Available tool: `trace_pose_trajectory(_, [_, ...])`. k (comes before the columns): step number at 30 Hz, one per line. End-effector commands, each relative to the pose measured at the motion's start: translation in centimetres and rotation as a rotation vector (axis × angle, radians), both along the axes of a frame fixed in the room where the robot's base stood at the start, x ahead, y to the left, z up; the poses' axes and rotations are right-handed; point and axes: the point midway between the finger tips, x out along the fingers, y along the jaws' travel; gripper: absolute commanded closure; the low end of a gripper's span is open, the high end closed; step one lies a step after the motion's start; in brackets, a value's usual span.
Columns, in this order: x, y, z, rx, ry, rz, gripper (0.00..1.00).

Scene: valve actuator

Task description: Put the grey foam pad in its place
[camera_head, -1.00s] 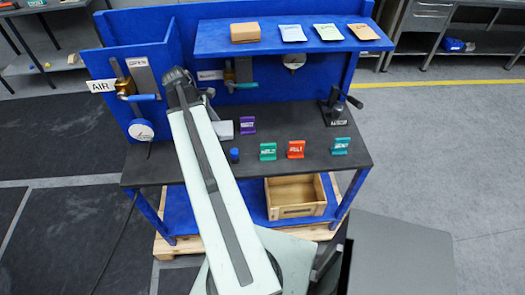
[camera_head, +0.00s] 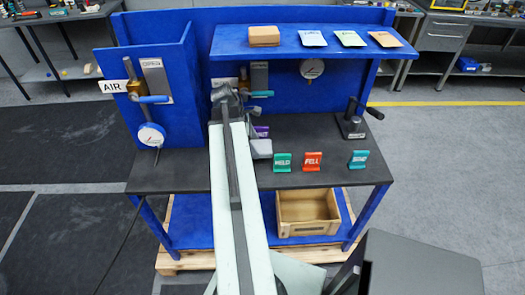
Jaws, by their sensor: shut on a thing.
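The grey foam pad (camera_head: 261,148) is a light grey block to the right of my raised arm, over the black bench top (camera_head: 330,132). It shows just in front of the purple sign (camera_head: 262,131) and partly covers it. My gripper is mostly hidden behind my own arm, and its fingers cannot be made out. The pad sits at the arm's end and has moved with it, so the gripper is shut on it. I cannot tell how high the pad is above the bench.
Green (camera_head: 283,162), red (camera_head: 312,161) and teal (camera_head: 358,159) signs stand along the bench front. A lever device (camera_head: 352,122) stands at the right. A blue shelf (camera_head: 290,48) overhangs the back, with a cardboard box (camera_head: 264,36) and packets. A wooden crate (camera_head: 308,228) sits below.

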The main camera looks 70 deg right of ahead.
Motion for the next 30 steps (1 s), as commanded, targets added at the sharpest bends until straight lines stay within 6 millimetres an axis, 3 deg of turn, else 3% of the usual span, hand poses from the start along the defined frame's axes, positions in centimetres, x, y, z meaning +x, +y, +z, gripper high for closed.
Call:
trace_pose_trajectory(6, [-2.9,-1.3,-2.9,-0.001,0.0,-0.002,0.67])
trace_pose_trajectory(17, [-2.9,-1.3,-2.9,0.0,0.0,0.001,0.67])
trace_pose_trajectory(18, [-2.9,-1.3,-2.8,0.0,0.0,0.001,0.2])
trace_pose_trajectory(20, [-2.9,-1.3,-2.8,0.0,0.0,0.001,0.06])
trace_pose_trajectory(30, [-2.8,-1.3,-2.6,0.0,0.0,0.001,0.06])
